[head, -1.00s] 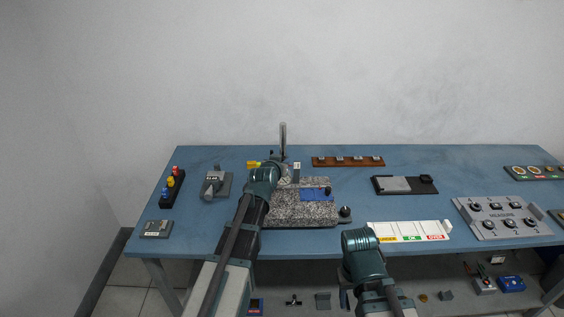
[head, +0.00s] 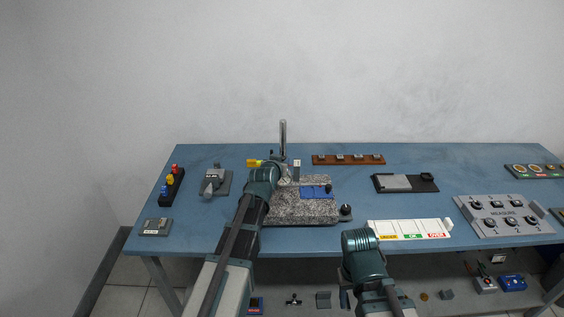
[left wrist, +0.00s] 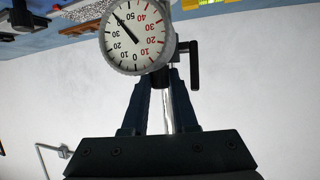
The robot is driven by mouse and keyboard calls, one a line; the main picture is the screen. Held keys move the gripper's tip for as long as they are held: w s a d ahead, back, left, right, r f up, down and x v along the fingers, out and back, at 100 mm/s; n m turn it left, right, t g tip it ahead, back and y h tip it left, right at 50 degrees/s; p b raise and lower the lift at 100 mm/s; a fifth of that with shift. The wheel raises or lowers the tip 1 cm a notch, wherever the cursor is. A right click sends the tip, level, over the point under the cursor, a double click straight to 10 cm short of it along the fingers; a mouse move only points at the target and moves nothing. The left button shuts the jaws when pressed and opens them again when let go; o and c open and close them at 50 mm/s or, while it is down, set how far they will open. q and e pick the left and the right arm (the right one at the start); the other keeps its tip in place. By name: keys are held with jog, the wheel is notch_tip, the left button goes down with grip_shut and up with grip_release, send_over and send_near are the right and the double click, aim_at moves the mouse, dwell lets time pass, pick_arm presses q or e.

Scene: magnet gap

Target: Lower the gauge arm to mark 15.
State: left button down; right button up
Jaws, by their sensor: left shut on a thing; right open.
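The gauge stand has a speckled granite base (head: 300,208) and an upright silver column (head: 283,138) at its back. In the left wrist view a round white dial (left wrist: 137,36) has black and red numbers; its needle points up-left, near 40 to 50. A black crank-shaped handle (left wrist: 194,66) sits beside it. My left gripper (left wrist: 163,78) is shut on the gauge arm, whose held part is mostly hidden by the fingers; the column shows behind them. In the head view my wrist hides those fingers. My right gripper (head: 345,298) is open and empty at the table's front edge. Mark 15 is not readable.
A blue block (head: 316,192) lies on the base, with a black knob (head: 345,211) at its right. A brown rack (head: 348,160) stands behind. A white sorting strip (head: 408,229) and a knob panel (head: 505,216) lie right. A grey device (head: 214,184) stands left.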

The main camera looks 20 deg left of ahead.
pick_arm(q)
jog(key=shift+s+f, duration=0.1)
jog(key=shift+f, duration=0.1)
jog(key=c, duration=0.7)
grip_release()
jog(key=p+v, duration=0.5)
jog(key=v, duration=0.8)
jog(key=shift+s+r, duration=0.2)
jog(key=shift+s, duration=0.1)
jog(key=shift+d, duration=0.1)
